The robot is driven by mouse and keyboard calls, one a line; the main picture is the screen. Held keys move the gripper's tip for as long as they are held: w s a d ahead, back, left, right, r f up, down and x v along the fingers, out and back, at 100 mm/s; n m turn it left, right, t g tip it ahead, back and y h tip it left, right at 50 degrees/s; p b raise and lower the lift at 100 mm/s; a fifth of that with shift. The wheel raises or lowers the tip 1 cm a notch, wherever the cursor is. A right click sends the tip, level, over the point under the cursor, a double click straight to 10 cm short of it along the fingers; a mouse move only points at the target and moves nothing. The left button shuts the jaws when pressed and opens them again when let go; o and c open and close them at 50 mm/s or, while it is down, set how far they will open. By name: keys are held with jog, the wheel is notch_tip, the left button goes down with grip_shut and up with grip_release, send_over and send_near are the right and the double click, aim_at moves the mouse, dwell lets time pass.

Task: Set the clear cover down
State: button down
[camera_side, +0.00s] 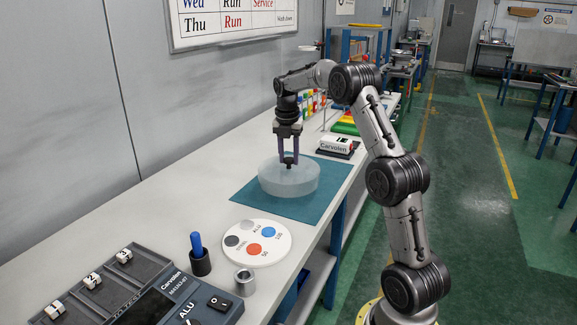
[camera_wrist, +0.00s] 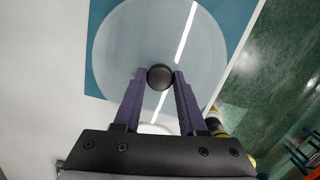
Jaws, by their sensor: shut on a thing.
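The clear cover (camera_side: 288,182) is a round, see-through drum with a dark knob on top. It is over the teal mat (camera_side: 322,213); I cannot tell whether its rim touches the mat or hangs slightly above it. My gripper (camera_side: 289,162) points straight down and is shut on the knob. In the wrist view the dark round knob (camera_wrist: 160,77) sits between the fingertips of my gripper (camera_wrist: 160,80), and the clear cover (camera_wrist: 125,40) spreads out beyond it. The cover looks level. Nothing distinct shows beneath it.
A white disc (camera_side: 257,256) with coloured spots lies in front of the mat. Near it are a metal cylinder (camera_side: 245,281), a black cup (camera_side: 200,264) with a blue stick, and a dark tray (camera_side: 120,285).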

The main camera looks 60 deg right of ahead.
aim_at(288, 159)
jog(key=shift+w+d+f, duration=0.1)
jog(key=shift+f, duration=1.55)
jog(key=shift+f, duration=0.1)
jog(key=shift+c, duration=2.3)
grip_release()
jog(key=shift+f, duration=0.1)
